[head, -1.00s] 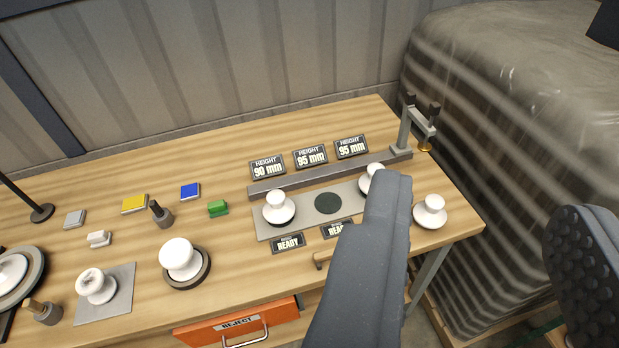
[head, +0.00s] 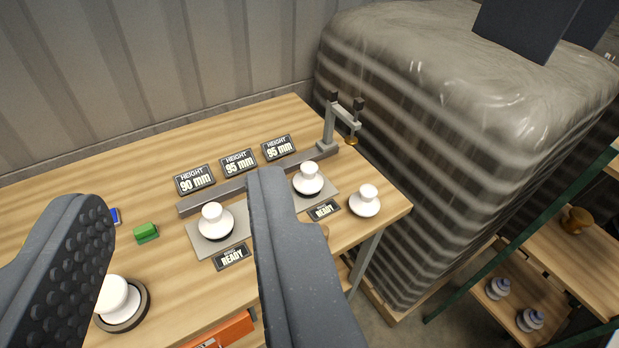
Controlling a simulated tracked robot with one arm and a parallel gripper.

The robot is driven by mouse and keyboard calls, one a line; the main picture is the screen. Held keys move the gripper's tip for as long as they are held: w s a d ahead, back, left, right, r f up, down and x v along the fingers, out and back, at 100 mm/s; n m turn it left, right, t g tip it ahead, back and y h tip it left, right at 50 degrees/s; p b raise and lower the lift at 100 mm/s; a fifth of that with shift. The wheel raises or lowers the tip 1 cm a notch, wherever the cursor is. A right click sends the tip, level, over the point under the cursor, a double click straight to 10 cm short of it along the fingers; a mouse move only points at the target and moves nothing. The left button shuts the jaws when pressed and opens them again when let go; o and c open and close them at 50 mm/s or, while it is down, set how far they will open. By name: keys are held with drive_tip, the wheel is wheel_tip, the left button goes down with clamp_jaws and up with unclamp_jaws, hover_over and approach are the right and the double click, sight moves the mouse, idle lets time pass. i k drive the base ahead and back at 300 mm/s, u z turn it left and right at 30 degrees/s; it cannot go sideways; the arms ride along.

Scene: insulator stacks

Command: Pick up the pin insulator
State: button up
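Several white mushroom-shaped insulators stand upright on the wooden bench; I cannot tell which one the task means. One insulator (head: 365,202) stands on bare wood near the bench's right corner. Two more, a left one (head: 215,221) and a right one (head: 308,179), stand on a grey plate (head: 207,246) with READY labels. Another insulator (head: 115,297) sits on a dark round base at lower left, partly behind the left finger. My gripper (head: 177,190) is open, its two dark grey fingers wide apart and empty. The right finger hides the middle of the plate.
Height labels (head: 239,162) and a grey rail with an upright gauge (head: 331,128) stand behind the plate. A green block (head: 146,232) lies left. A wrapped pallet stack (head: 400,130) stands close to the bench's right side. A shelf (head: 565,255) is at far right.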

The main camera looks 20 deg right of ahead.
sight(307, 181)
drive_tip(key=u, duration=0.05)
drive_tip(key=i, duration=1)
drive_tip(key=z, duration=0.05)
